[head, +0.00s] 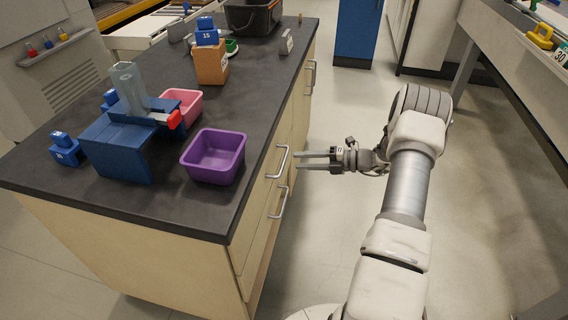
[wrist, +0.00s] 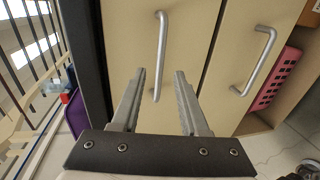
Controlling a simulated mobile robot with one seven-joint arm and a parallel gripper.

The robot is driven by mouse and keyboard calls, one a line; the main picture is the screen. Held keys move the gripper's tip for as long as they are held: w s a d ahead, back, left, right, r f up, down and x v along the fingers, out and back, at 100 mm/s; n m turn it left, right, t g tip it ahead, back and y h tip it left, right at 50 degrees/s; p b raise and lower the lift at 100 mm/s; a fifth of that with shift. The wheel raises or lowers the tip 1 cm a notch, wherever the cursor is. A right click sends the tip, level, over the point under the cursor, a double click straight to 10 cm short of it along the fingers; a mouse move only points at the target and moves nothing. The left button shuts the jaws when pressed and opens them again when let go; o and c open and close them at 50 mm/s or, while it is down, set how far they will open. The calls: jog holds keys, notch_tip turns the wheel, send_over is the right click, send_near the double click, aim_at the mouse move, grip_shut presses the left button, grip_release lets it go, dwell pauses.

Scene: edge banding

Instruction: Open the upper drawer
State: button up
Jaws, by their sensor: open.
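The upper drawer (head: 262,182) is in the beige cabinet under the dark countertop and looks shut. Its silver bar handle (head: 284,162) faces my gripper (head: 299,161). My gripper is open and empty, with its fingers pointing at the cabinet front. In the head view the fingertips are just right of this handle, with a small gap. In the wrist view the upper handle (wrist: 162,50) appears between the two open fingers (wrist: 160,74); I cannot tell whether they touch it. The lower drawer's handle (wrist: 262,60) is to its right there.
A purple bin (head: 214,157) stands near the countertop (head: 185,206) edge above the drawers. A blue fixture (head: 117,146), pink bin (head: 188,105) and orange block (head: 211,64) are farther in. A red perforated object (wrist: 277,82) sits beside the lower drawer. The floor (head: 335,108) beside the cabinet is clear.

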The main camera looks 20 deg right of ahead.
aim_at(284, 159)
jog(key=b+x, duration=0.1)
jog(key=x, duration=0.5)
jog(key=shift+w+a, duration=0.1)
jog(key=shift+a, duration=0.05)
grip_shut()
dwell(1.3)
